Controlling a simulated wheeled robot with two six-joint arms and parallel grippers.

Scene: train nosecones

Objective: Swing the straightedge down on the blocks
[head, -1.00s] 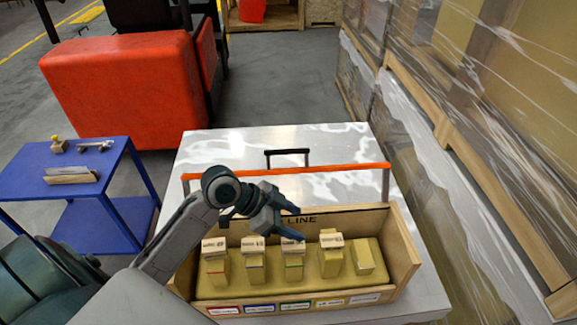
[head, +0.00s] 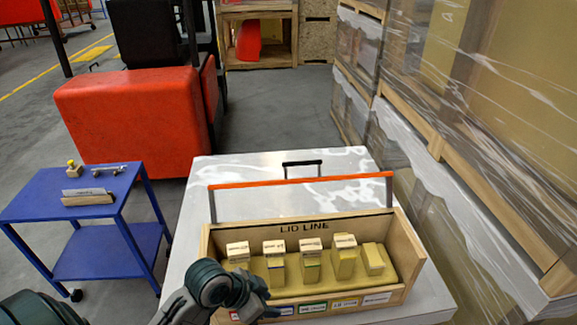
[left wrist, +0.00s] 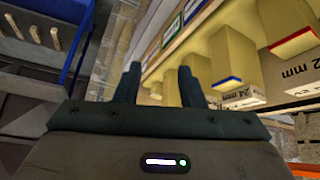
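The straightedge, an orange bar (head: 300,181) on two grey uprights, stands raised behind the wooden box (head: 412,268) marked "LID LINE". Several tan blocks stand in a row on a padded bed in the box; most carry pale printed caps, such as the one on the middle block (head: 311,272). The right-end block (head: 373,260) shows no such cap. My left gripper (head: 264,300) is low at the box's front left corner, apart from the straightedge. In the left wrist view its two fingers (left wrist: 159,86) are apart with nothing between them. My right gripper is out of view.
The box stands on a pale table (head: 190,225) with a black handle (head: 302,163) at its back. A blue cart (head: 35,208) with small tools is at left, a red machine (head: 130,120) behind it. Wrapped pallets (head: 470,150) close off the right side.

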